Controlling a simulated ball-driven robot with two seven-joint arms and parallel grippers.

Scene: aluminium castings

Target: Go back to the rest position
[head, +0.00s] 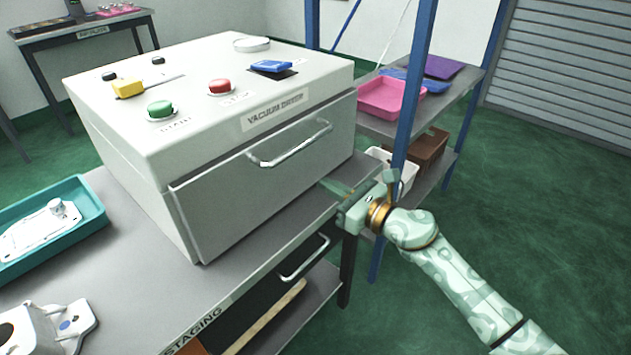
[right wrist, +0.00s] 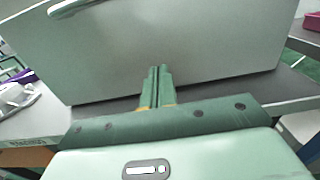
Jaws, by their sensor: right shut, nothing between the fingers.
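My right gripper (head: 334,187) is at the front right corner of the staging table, low in front of the vacuum dryer (head: 255,185). In the right wrist view its fingers (right wrist: 159,85) are together and empty, pointing at the dryer's front panel. I cannot tell whether the fingertips touch the panel. The dryer's front drawer is closed, and its bar handle (head: 290,146) is above and left of the gripper. My left gripper is not in view.
A teal tray (head: 88,193) with a white casting (head: 40,228) lies left of the dryer. Another casting (head: 50,325) is at the front left. A shelf rack with a pink tray (head: 390,98) and a blue post (head: 415,90) stands close behind my right arm. Green floor is free at right.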

